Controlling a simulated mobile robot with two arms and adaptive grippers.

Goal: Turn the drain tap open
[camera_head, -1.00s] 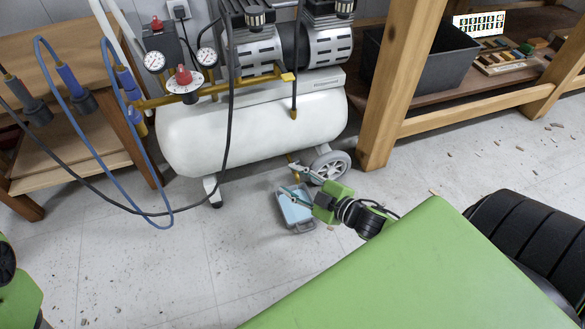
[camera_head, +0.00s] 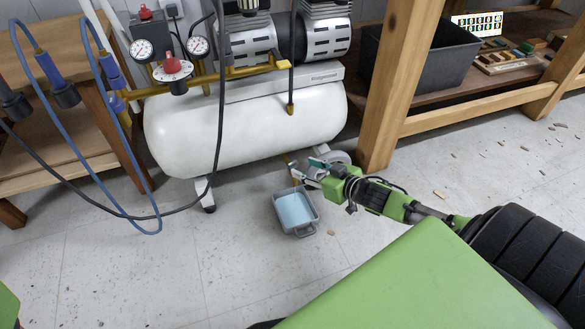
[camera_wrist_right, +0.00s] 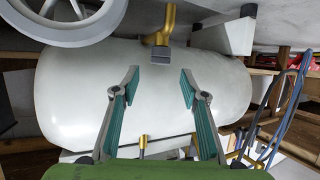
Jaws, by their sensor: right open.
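The drain tap (camera_head: 288,161) is a small brass fitting under the white tank (camera_head: 245,122), partly hidden in the head view. In the right wrist view, what looks like the tap (camera_wrist_right: 161,38) is a bent brass pipe with a grey block at its end. My right gripper (camera_head: 314,169) is at the tank's underside, by the wheel. In the wrist view its two teal-padded fingers (camera_wrist_right: 160,84) are apart and empty, with the grey block just beyond and between their tips. Contact is not visible. My left gripper is out of view.
A grey tray (camera_head: 296,212) with a pale blue inside sits on the floor below the tap. A wheel (camera_wrist_right: 62,20) is close to the upper left in the wrist view. A wooden bench leg (camera_head: 393,95) stands right of the tank. Hoses (camera_head: 135,150) hang at the left.

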